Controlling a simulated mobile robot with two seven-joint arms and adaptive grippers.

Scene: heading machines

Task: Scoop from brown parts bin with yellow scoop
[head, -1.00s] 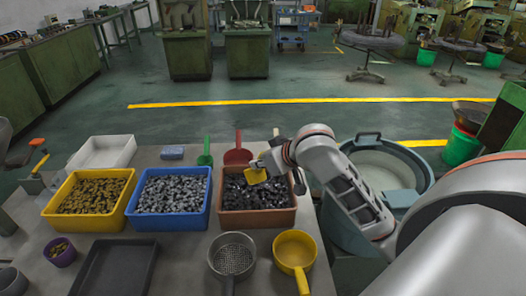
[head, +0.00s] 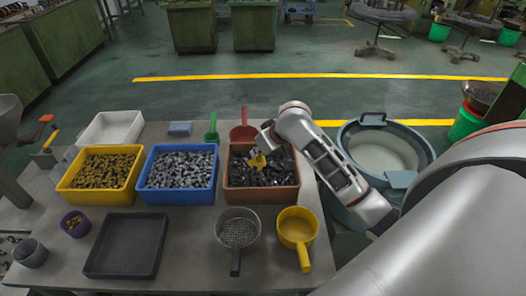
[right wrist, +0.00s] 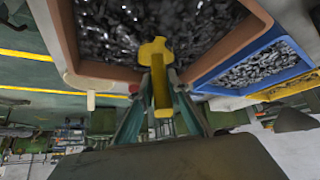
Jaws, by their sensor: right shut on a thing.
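The brown parts bin (head: 262,195) stands at the right end of the row of bins and holds dark metal parts (head: 282,172). My right gripper (head: 266,146) is over the bin's back left part, shut on the handle of the yellow scoop (head: 257,160). The scoop's head is down at the dark parts; whether it has parts in it I cannot tell. In the right wrist view the scoop (right wrist: 158,50) points away from the fingers into the brown bin (right wrist: 228,40). My left gripper is not in view.
A blue bin (head: 176,196) of grey parts stands close left of the brown one, then a yellow bin (head: 97,197). Behind are a red scoop (head: 243,131) and a green scoop (head: 212,134). In front are a sieve (head: 238,232), a yellow pan (head: 297,228) and a dark tray (head: 124,262).

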